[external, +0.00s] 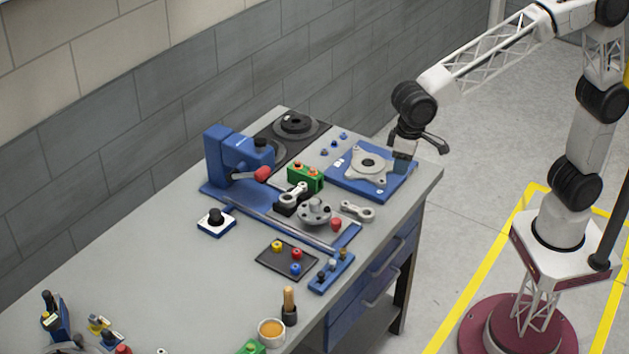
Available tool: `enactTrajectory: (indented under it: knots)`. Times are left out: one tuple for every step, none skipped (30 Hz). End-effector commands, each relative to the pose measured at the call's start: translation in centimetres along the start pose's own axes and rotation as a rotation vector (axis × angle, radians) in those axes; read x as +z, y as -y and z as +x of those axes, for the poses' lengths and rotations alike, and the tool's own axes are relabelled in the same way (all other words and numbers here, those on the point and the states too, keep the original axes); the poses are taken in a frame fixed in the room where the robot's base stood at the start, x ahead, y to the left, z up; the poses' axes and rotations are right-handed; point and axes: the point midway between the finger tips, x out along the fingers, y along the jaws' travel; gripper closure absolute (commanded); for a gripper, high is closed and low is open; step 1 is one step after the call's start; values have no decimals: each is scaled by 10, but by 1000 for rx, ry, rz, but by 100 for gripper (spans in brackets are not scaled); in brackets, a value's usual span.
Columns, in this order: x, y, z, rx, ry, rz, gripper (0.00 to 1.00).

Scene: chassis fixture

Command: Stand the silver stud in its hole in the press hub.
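The press hub seems to be the grey round flange with holes and a raised centre (314,212), lying on the blue press base in front of the press. A small blue rack (330,273) at the table's right front edge holds several small pegs. A pale peg (332,263) in its middle may be the silver stud, but it is too small to be sure.
The blue press (236,158) stands behind the hub. A silver bracket (368,165) sits on the blue plate (340,178) by my gripper. A green block (305,178), link arms (357,211) and a dark tray (285,258) of coloured knobs surround the hub.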

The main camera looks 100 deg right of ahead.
Motion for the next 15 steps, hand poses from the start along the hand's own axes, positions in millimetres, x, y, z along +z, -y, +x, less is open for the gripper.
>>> enactTrajectory:
  knots:
    - [-9,11,8,4,6,13,66]
    - [-13,17,11,5,9,22,66]
    - [-20,25,16,8,12,35,66]
    - [-24,31,20,9,14,44,66]
    - [-29,36,24,11,17,54,66]
    - [-35,44,29,12,20,66,66]
    - [-39,50,33,15,22,76,66]
    - [-44,56,37,16,24,86,66]
    - [-49,64,43,18,27,98,66]
    - [-54,70,48,20,30,108,66]
    - [-58,76,52,21,31,116,66]
    - [-63,84,59,24,35,129,66]
    - [-67,90,63,26,36,138,66]
    - [-70,96,68,28,39,147,66]
    - [-76,104,75,31,42,160,66]
